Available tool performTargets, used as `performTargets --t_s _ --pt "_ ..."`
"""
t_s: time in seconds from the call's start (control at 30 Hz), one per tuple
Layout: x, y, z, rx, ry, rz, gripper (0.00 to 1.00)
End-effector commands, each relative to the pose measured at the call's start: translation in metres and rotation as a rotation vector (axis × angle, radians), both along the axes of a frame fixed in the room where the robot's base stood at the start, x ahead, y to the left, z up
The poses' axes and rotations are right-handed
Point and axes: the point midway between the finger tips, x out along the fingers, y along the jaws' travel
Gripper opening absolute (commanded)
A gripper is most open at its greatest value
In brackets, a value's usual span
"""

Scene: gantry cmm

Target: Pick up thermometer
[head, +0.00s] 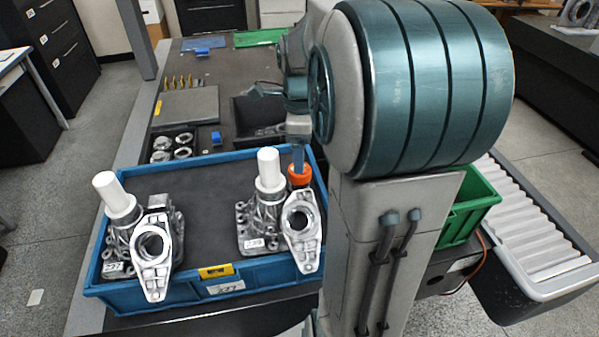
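No thermometer can be made out for certain in the head view. My gripper (298,163) points down at the right side of the blue crate (135,290), seen small and partly edge-on. Its tip is at a small orange object (300,178), which sits beside the right metal casting (302,225) and its white cylinder (269,170). I cannot tell what the orange object is, or whether the fingers touch or hold it. My arm hides the area to the right of it.
Another metal casting with a white cylinder (117,194) stands at the crate's left. Behind are a tray of metal rings (183,153), a grey plate (190,105), brass pieces (182,82) and a green mat (259,38). A green bin (466,212) and roller conveyor (535,235) are right.

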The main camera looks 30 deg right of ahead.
Motion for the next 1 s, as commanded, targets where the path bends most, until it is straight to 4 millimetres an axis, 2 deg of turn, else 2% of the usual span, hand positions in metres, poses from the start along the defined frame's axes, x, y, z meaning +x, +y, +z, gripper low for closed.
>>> performTargets --t_s 0.2,0.3,0.57,0.6,0.77,0.83,0.87,1.0 --pt "-0.006 0.0 -0.033 0.002 0.005 -0.001 0.74" --pt "-0.005 0.001 -0.043 0.001 0.004 0.0 0.74" --pt "-0.005 0.001 -0.046 0.001 0.001 0.0 0.74" --pt "-0.005 0.001 -0.046 0.001 0.001 0.001 0.68" --pt "-0.005 0.001 -0.046 0.001 0.001 0.0 0.24" --pt "-0.005 0.0 -0.046 0.001 0.001 0.0 0.24" --pt "-0.005 0.0 -0.046 0.001 0.001 0.0 0.2" --pt "-0.005 0.0 -0.046 0.001 0.001 0.001 0.2"
